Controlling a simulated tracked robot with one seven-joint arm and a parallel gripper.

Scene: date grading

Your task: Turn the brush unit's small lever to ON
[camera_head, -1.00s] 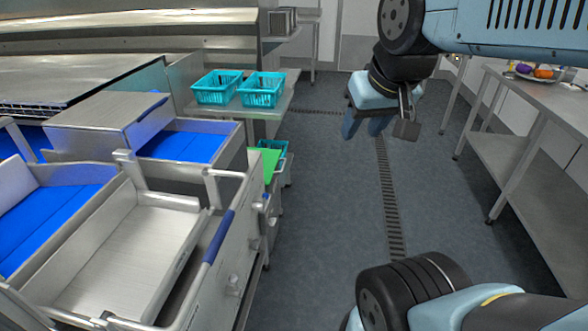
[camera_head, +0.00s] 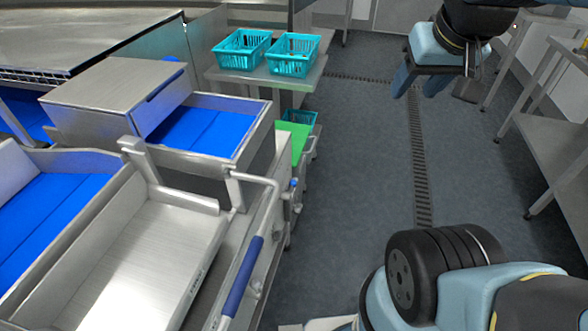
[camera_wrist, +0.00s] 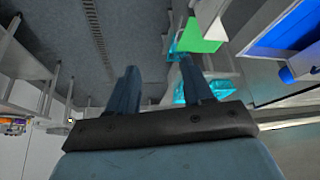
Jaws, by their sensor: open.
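The machine side in the head view has a long bent lever with a blue grip (camera_head: 243,275). Farther along the same side are small fittings, one with a blue tip (camera_head: 293,185). They are too small for me to tell which is the brush unit's small lever, and no ON marking is readable. My gripper (camera_head: 420,88) is open and empty, over the floor to the right of the machine and apart from it. Its two fingers (camera_wrist: 160,68) show in the wrist view with nothing between them.
Teal baskets (camera_head: 242,50) stand on a steel table behind the machine. A green panel (camera_head: 300,140) sits below them. A steel tray (camera_head: 130,245) and blue belts (camera_head: 205,130) are at left. A steel bench (camera_head: 560,150) is at right. The floor between is clear.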

